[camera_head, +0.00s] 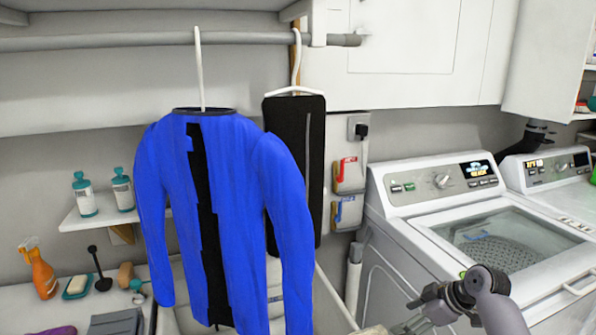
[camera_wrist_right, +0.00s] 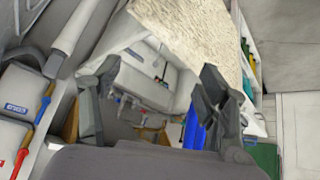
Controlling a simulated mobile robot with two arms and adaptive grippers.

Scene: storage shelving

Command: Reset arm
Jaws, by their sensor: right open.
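My right arm (camera_head: 470,295) comes in at the lower right of the head view, in front of the washing machine. In the right wrist view my right gripper (camera_wrist_right: 155,92) is open, with its two dark fingers wide apart and nothing held between them. My left arm and gripper are not in the head view. A blue long-sleeved garment with a black middle strip (camera_head: 240,210) hangs from a white hanger on the rail, left of my right arm and apart from it.
A grey rail (camera_head: 120,40) runs across the top left. A black garment (camera_head: 295,150) hangs behind the blue one. White washing machines (camera_head: 430,190) stand at the right. A small shelf (camera_head: 80,222) holds two bottles; an orange spray bottle (camera_head: 38,270) stands below.

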